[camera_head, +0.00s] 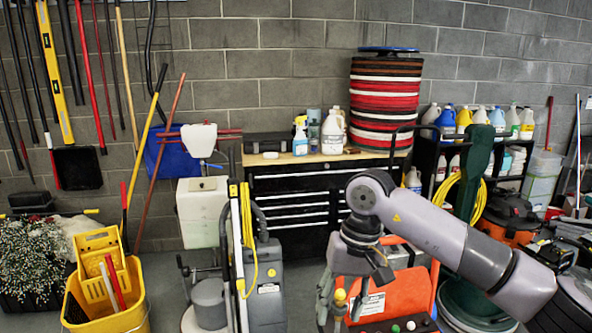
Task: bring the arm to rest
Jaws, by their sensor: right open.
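My right arm (430,225) comes in from the right edge, bends at a rounded joint near the middle and points down. My right gripper (338,306) hangs at the lower middle, fingers downward. It is open, and I see nothing held in it. It is in front of an orange-red machine (395,296), overlapping it in the picture; I cannot tell the gap between them. A tall stack of red, black and white buffer pads (385,101) stands behind the arm on the workbench, with a blue pad (388,50) on top. My left gripper is not in view.
A black drawer cabinet with a wooden top (270,159) holds a spray bottle (300,136) and white jugs (332,133). A yellow mop bucket (105,305) and cleaning machines (266,285) crowd the floor. Shelved bottles (480,117) stand at right. Long-handled tools hang at left.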

